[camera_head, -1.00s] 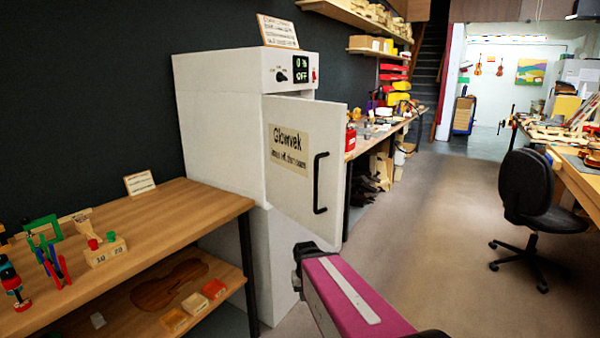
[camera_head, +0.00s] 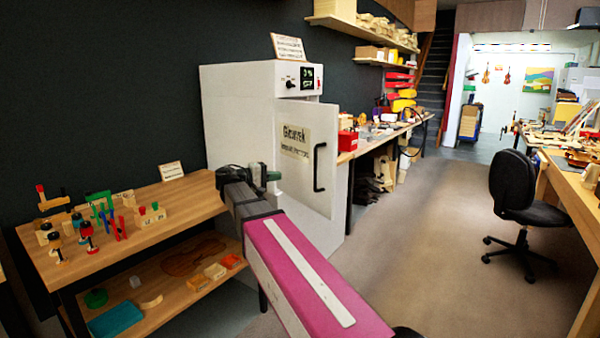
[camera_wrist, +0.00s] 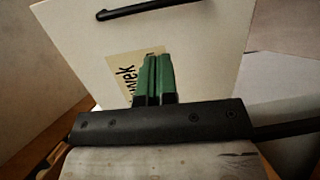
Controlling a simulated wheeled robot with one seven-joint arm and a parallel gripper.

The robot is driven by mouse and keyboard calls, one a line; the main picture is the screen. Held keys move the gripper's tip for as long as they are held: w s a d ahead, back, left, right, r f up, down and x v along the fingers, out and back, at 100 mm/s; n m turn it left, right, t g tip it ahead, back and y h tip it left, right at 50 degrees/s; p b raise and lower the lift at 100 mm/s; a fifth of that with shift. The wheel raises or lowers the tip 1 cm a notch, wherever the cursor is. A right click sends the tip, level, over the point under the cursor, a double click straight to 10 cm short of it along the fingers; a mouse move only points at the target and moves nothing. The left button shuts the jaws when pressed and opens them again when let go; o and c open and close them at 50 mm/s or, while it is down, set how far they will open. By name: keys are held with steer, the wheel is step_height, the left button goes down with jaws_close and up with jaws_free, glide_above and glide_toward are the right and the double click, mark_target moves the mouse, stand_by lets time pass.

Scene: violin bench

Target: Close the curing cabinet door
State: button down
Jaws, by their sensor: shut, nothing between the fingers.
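The white curing cabinet (camera_head: 232,112) stands against the dark wall, with a small display and knob at its top front. Its door (camera_head: 307,190) stands ajar, with a black bar handle (camera_head: 319,167) on its right side and a printed label. The door, its label and part of the handle also show in the wrist view (camera_wrist: 205,45). My gripper (camera_head: 272,176) is in front of the cabinet, left of the door in the picture. Its green fingers (camera_wrist: 154,76) are together and empty, pointing toward the door's label. I cannot tell whether they touch the door.
A wooden bench (camera_head: 135,240) with clamps and small blocks is on the left, with a lower shelf. A long workbench (camera_head: 385,140) runs beyond the cabinet. A black office chair (camera_head: 522,195) stands at right. The floor (camera_head: 425,230) between is clear.

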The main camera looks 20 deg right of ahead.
steer(key=w+d+r, duration=0.1)
steer(key=d+r, duration=0.1)
steer(key=d, duration=1)
steer(key=shift+d+r+h, duration=0.2)
steer(key=shift+r+h, duration=0.05)
steer(key=shift+h, duration=0.15)
steer(key=shift+d, duration=0.1)
